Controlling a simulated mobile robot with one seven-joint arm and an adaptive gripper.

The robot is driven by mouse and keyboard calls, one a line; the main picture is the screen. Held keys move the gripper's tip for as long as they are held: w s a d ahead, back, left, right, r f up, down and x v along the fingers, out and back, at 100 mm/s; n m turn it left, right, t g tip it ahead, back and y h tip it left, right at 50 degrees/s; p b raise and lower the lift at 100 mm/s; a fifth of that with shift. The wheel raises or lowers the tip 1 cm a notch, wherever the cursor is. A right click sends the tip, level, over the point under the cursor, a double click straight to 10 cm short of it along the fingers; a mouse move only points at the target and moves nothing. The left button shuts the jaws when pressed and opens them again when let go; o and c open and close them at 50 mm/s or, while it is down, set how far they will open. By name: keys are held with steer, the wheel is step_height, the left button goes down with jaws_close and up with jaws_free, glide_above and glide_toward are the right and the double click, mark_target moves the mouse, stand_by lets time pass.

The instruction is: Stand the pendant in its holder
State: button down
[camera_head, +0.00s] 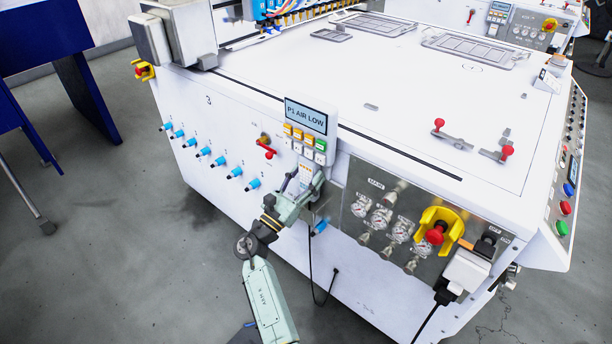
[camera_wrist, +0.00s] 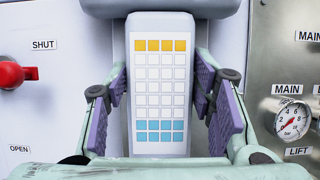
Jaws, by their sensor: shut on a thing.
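The pendant is a slim white handset with rows of orange, white and blue keys. It stands upright in the middle of the wrist view (camera_wrist: 160,90) and shows small below the display panel in the head view (camera_head: 306,174). My gripper (camera_wrist: 162,100) is shut on the pendant, with a purple-backed finger along each side edge. In the head view my gripper (camera_head: 303,190) is close to the front face of the white machine. A grey rounded part (camera_wrist: 160,8) is behind the pendant's top; I cannot tell whether it is the holder. The pendant's lower end is hidden.
The panel reading "P1 AIR LOW" (camera_head: 306,116) juts out just above. A red valve handle (camera_wrist: 12,74) is at left, between SHUT and OPEN labels. A gauge plate (camera_head: 372,215) with a red and yellow switch (camera_head: 437,232) is at right. A dark cable hangs below.

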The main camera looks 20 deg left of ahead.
steer(key=shift+f+b, duration=1)
steer(key=shift+f, duration=0.3)
steer(key=shift+f, duration=0.15)
steer(key=shift+f+b, duration=1.05)
steer(key=shift+f, duration=0.1)
steer(key=shift+f, duration=0.1)
steer(key=shift+f+b, duration=0.9)
steer(key=shift+f, duration=0.2)
steer(key=shift+f, duration=0.1)
steer(key=shift+f+b, duration=0.4)
steer(key=shift+f, duration=0.05)
